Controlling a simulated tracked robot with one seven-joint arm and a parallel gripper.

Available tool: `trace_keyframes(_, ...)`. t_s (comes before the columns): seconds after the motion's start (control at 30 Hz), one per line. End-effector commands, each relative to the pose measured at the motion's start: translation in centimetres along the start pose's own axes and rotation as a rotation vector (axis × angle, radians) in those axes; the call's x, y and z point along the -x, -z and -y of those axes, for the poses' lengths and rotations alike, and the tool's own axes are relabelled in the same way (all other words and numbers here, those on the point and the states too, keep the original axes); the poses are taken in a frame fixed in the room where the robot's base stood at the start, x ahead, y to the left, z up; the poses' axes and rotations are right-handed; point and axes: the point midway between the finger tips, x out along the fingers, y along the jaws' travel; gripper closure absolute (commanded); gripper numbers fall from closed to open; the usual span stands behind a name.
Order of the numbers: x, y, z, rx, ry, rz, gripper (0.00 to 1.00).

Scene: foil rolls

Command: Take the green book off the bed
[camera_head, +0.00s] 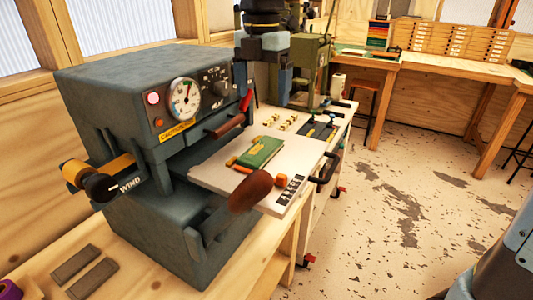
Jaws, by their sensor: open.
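The green book (259,152) lies flat on the pale bed (212,171) of a grey machine, with orange-yellow trim along its near left side. The bed sticks out from the machine's slot toward the right. My gripper (263,86) points down near the top centre, with its two grey fingers apart and nothing visible between them. It appears above and behind the book in the picture, clear of it. The exact height is hard to tell.
The grey machine (130,100) has a red-brown handle (229,125) above the bed and a large brown knob (250,190) in front. Small brass pieces (287,122) and a green machine (312,70) stand behind. Open floor (400,190) lies to the right.

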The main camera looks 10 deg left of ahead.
Motion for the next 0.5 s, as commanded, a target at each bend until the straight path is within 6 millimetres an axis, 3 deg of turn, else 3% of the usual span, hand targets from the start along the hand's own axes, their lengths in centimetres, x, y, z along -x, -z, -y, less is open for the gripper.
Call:
trace_keyframes(0.17,-1.6,0.1,-0.4,0.034,0.006,-0.006,0.06)
trace_keyframes(0.5,-7.2,0.1,-0.3,0.029,0.005,-0.005,0.06)
